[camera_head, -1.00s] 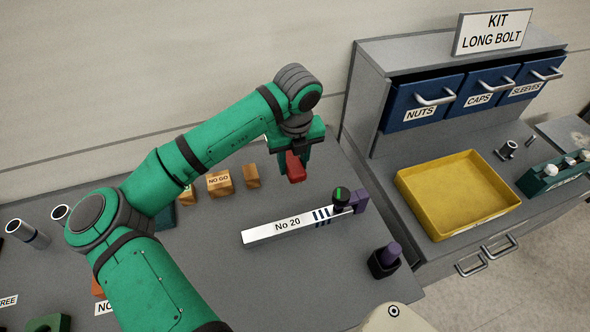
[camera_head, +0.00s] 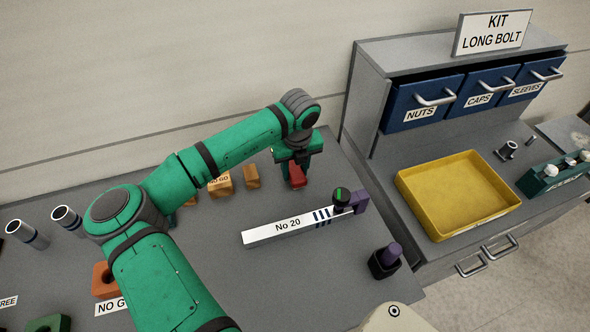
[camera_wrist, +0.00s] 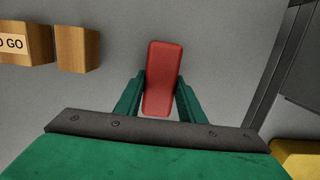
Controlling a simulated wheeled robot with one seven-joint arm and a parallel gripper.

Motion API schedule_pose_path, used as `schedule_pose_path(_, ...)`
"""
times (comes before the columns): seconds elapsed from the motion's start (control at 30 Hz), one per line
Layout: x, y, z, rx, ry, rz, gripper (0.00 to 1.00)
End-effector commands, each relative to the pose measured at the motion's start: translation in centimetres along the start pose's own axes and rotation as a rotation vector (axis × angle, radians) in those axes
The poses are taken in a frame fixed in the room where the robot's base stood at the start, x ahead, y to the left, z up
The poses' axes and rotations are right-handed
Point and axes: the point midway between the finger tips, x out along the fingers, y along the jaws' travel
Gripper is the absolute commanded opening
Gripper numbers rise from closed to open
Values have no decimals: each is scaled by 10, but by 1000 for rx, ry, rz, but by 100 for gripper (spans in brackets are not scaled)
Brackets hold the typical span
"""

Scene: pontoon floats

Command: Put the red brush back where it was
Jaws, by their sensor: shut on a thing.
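The red brush (camera_head: 297,176) is between the fingers of my gripper (camera_head: 293,170), above the far right part of the grey bench top. In the wrist view the red brush (camera_wrist: 163,78) shows as a red block, with a green finger of my gripper (camera_wrist: 160,98) on each side of it. My gripper is shut on it. Its underside is hidden, so I cannot tell whether it touches the bench.
Wooden blocks (camera_head: 251,177) stand just left of the brush. A No 20 bar (camera_head: 270,232) lies in front, with a purple piece (camera_head: 388,254) in a dark holder to the right. A yellow tray (camera_head: 405,200) sits on the right-hand cabinet.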

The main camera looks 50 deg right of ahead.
Motion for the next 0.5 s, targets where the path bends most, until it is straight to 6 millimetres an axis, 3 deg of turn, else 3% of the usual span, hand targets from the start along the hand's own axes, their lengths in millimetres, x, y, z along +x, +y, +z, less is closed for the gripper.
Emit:
schedule_pose_path(0.13, 3, 0, -1, 0, 1, -1, 11)
schedule_pose_path(0.17, 3, 0, 0, 0, 0, 0, 40)
schedule_pose_path(0.23, 2, 0, 0, 0, 0, 0, 54)
schedule_pose_path(0.5, 2, 0, 0, 0, 0, 0, 54)
